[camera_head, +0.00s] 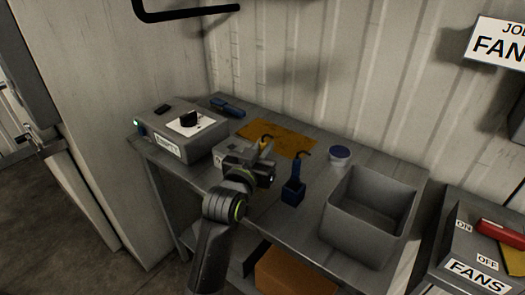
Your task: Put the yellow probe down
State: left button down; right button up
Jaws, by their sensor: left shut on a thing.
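My left gripper (263,150) is over the middle of the grey table (262,203), shut on the yellow probe (266,146). Little of the probe shows: a small yellow part and a dark curved cable end at the fingertips. The rest is hidden by the gripper, and I cannot tell whether its lower end touches anything. A yellow-orange mat (288,139) lies flat just behind the gripper. A blue probe (295,171) stands upright in a dark blue holder (292,193), right of the gripper. My right gripper is not in view.
A grey box with a dial (186,135) stands at the table's left, with a blue tool (228,107) behind it. A blue-topped round tub (340,155) and an open grey bin (368,214) are at right. A FANS panel (478,262) stands beyond. Bare tabletop lies left of the blue holder.

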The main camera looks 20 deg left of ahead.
pick_arm(q)
jog(key=shift+f, duration=0.15)
jog(key=c, duration=1.4)
grip_release()
